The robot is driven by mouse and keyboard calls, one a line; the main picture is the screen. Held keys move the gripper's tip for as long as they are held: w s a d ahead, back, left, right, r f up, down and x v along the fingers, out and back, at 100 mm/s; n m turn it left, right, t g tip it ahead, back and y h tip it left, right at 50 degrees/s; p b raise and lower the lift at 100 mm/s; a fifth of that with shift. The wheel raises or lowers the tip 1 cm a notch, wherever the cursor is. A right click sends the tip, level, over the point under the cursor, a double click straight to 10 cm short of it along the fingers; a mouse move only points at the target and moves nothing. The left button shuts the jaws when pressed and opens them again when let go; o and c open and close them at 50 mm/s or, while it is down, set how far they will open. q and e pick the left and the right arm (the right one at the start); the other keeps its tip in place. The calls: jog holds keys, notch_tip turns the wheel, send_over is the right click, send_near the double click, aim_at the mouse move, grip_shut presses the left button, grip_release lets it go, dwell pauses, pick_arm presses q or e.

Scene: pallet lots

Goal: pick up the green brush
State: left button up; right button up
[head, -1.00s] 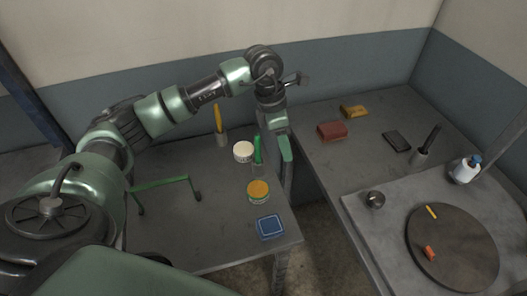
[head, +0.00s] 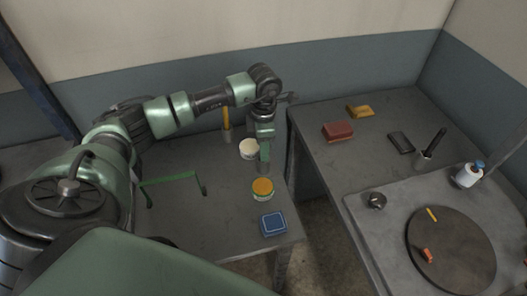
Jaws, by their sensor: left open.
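My left gripper (head: 264,152) points down over the left table, right at the small grey holder (head: 263,169) where the green brush stood upright. The jaws are open. The gripper covers the brush, so I cannot clearly tell it from the pale green finger or see whether the jaws touch it. My right gripper is not in view.
A gap separates the right table (head: 316,152).

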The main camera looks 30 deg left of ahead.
pick_arm(q)
grip_shut()
jog(key=shift+r, duration=0.1)
jog(key=shift+w+r, duration=0.1)
jog(key=shift+r, duration=0.55)
notch_tip(320, 180, up, 19)
jog(key=b, duration=0.3)
jog(key=shift+f, duration=0.2)
